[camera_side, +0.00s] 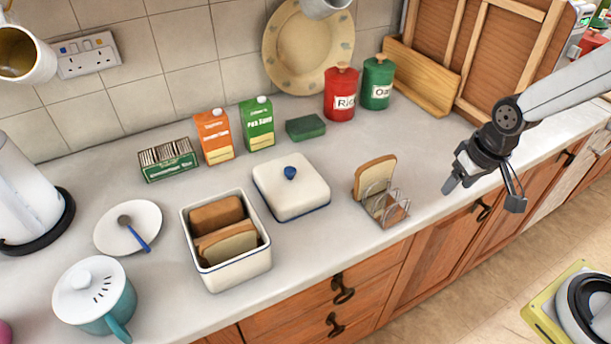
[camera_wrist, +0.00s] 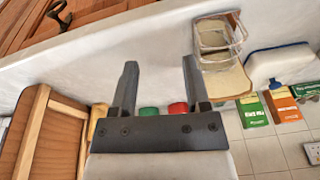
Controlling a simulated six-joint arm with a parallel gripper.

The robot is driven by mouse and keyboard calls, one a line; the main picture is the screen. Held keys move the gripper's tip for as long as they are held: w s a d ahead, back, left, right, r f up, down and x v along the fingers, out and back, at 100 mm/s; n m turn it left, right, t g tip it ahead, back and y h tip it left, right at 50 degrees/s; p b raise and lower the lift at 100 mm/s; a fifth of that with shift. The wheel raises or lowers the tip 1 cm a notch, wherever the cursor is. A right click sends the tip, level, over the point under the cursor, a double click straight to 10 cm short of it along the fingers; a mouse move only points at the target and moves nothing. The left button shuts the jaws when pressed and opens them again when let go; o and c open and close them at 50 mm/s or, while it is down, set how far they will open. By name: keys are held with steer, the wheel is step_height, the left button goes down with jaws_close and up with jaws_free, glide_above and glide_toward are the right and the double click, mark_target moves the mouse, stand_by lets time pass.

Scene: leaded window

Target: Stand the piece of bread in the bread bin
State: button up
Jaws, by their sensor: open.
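A slice of bread (camera_side: 376,175) stands in a wire toast rack (camera_side: 388,206) on the worktop. It also shows in the wrist view (camera_wrist: 228,82), with the rack's wires (camera_wrist: 214,40) across it. The white bread bin (camera_side: 241,274) with a blue rim is open and holds several pieces of bread (camera_side: 226,241). Its white lid (camera_side: 290,190) with a blue knob lies on the worktop, between the bin and the rack. My gripper (camera_side: 483,193) is open and empty, to the right of the rack and apart from it. Both fingers (camera_wrist: 160,78) show in the wrist view with nothing between them.
Behind stand a green sponge (camera_side: 305,127), orange (camera_side: 214,137) and green cartons (camera_side: 257,124), and red (camera_side: 340,94) and green canisters (camera_side: 377,83). A plate with a spoon (camera_side: 128,227) and a teal pot (camera_side: 95,297) are left of the bin. Worktop right of the rack is clear.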

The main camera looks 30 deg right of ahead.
steer(key=w+a+r+m+g+y, duration=0.1)
steer(key=w+a+r+m+y, duration=0.1)
steer(key=w+m, duration=0.55)
steer(key=r+m+g+y, duration=0.1)
steer(key=r+m+y, duration=0.1)
steer(key=m, duration=0.6)
glide_above(380, 159)
steer(key=d, duration=0.3)
steer(key=shift+s+a+f, duration=0.1)
steer(key=shift+s+f, duration=0.1)
steer(key=shift+s, duration=0.2)
steer(key=shift+w+a+r+m, duration=0.2)
steer(key=shift+w+a+m, duration=0.05)
steer(key=shift+w+m, duration=0.25)
steer(key=shift+s+x, duration=0.15)
steer(key=shift+x, duration=1.8)
steer(key=shift+s+x, duration=0.15)
steer(key=shift+x, duration=1.75)
jaws_close()
